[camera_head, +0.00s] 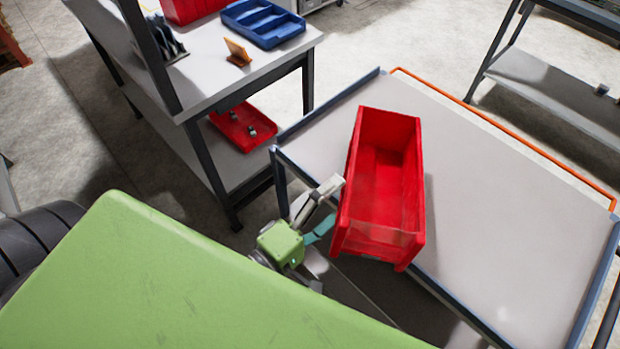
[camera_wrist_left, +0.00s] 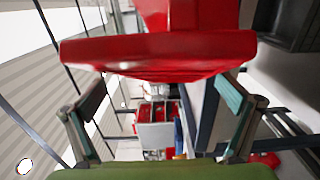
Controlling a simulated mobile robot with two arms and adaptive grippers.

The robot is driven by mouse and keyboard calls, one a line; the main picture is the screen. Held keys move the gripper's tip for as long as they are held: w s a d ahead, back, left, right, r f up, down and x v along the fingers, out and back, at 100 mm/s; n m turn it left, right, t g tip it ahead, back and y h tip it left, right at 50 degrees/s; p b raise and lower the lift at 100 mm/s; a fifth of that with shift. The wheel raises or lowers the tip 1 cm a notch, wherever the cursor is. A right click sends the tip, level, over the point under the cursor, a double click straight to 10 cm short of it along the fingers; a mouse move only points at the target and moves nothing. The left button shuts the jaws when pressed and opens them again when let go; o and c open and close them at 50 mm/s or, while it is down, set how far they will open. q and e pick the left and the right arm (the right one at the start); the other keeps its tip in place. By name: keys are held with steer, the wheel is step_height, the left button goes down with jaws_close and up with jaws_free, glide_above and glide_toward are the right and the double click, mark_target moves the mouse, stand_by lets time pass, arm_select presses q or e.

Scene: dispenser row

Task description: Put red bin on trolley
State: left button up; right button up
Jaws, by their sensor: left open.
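The red bin (camera_head: 385,175), a long open box that looks empty, is over the near left part of the trolley (camera_head: 490,200), a grey top with a raised blue edge. Its near end covers part of the trolley's near edge and seems to reach past it; I cannot tell if its base rests fully on the top. My left gripper (camera_head: 324,208) is open beside the bin's near left side. In the left wrist view, the bin (camera_wrist_left: 160,55) fills the upper middle, with the open fingers (camera_wrist_left: 163,90) spread below and beside it. My right gripper is not shown.
A workbench (camera_head: 200,85) at upper left carries a blue tray (camera_head: 263,22), an orange holder (camera_head: 238,52) and another red bin (camera_head: 190,8). A red tray (camera_head: 242,125) lies on its lower shelf. The trolley's right side is clear, with an orange rail (camera_head: 500,128) behind.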

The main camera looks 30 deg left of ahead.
arm_select(q)
steer(key=b+v, duration=0.3)
steer(key=v, duration=0.9)
